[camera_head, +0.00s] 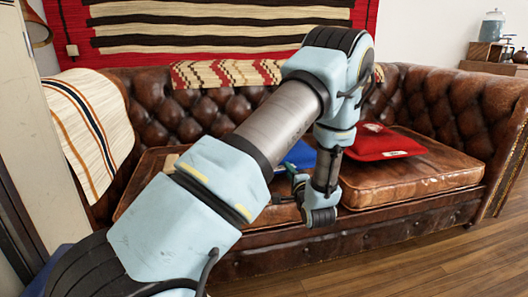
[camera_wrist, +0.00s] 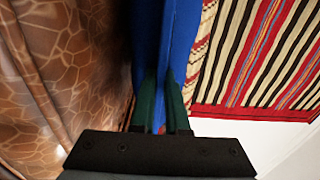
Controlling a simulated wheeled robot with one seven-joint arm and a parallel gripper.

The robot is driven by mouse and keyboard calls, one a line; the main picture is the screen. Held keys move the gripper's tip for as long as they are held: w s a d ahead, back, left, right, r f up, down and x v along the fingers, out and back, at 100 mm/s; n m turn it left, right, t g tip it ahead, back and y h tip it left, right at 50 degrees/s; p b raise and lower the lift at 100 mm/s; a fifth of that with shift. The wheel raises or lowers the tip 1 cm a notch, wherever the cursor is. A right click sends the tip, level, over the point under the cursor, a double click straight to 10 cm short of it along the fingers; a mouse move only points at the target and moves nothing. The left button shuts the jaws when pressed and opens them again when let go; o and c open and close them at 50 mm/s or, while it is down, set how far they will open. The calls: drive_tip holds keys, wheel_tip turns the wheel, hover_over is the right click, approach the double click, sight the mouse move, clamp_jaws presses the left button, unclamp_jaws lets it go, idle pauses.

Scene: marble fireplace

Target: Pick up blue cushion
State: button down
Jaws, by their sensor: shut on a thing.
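The blue cushion (camera_head: 300,154) lies on the brown leather sofa (camera_head: 440,165), partly hidden behind my arm in the head view. In the wrist view the blue cushion (camera_wrist: 163,50) runs up between the two dark green fingers of my gripper (camera_wrist: 161,105). The fingers are closed on its edge, one on each side. In the head view my gripper (camera_head: 298,186) is small and partly hidden beside the cushion. I cannot tell whether the cushion is clear of the seat.
A red cushion (camera_head: 385,142) lies on the right seat of the sofa. A striped blanket (camera_head: 88,125) hangs over the left armrest, and a patterned throw (camera_head: 225,73) lies on the backrest. A wooden stand (camera_head: 485,55) is at the far right. The front right floor is clear.

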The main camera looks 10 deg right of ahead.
idle(0.3)
wheel_tip(320, 180, up, 16)
drive_tip(key=p, duration=0.9)
drive_tip(key=shift+r, duration=0.1)
